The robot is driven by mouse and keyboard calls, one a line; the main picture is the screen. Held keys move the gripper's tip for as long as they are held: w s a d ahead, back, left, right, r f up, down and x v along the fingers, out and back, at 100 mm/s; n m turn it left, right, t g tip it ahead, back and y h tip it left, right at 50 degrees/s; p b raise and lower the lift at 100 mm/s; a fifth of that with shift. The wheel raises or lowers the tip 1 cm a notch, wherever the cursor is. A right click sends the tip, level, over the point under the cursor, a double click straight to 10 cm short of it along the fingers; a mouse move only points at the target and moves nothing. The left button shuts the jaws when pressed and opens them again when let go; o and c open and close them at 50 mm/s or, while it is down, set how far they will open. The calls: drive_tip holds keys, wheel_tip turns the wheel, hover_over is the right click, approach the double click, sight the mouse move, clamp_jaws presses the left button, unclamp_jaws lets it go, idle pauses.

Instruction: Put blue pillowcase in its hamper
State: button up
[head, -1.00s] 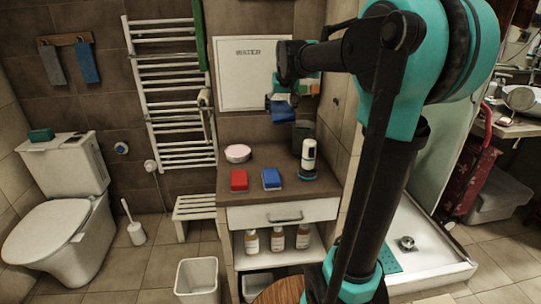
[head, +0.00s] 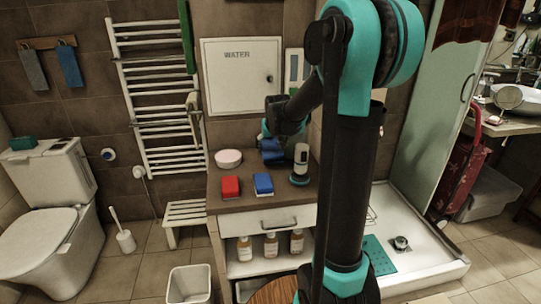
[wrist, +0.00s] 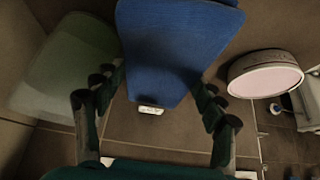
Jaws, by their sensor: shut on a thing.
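My gripper (head: 268,138) is shut on a blue folded cloth-like thing, which I take for the blue pillowcase (head: 271,154). It hangs over the back of the wooden-topped cabinet (head: 226,205). In the wrist view the pillowcase (wrist: 180,50) lies between my gripper's two dark fingers (wrist: 158,85) and extends past them. A smaller blue block-shaped thing (head: 263,184) and a red one (head: 230,187) lie at the cabinet top's front. I cannot tell which container is its hamper.
A round pink-topped tin (head: 229,158) and a white bottle (head: 300,160) stand on the cabinet. The tin shows right in the wrist view (wrist: 266,75), with a grey-green container (wrist: 62,70) left. An empty white bin (head: 189,284) stands on the floor. A towel rack (head: 150,90) is left.

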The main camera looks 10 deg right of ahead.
drive_tip(key=shift+f, duration=2.15)
drive_tip(key=o, duration=1.4)
drive_tip(key=shift+f, duration=0.1)
drive_tip(key=shift+c, duration=0.2)
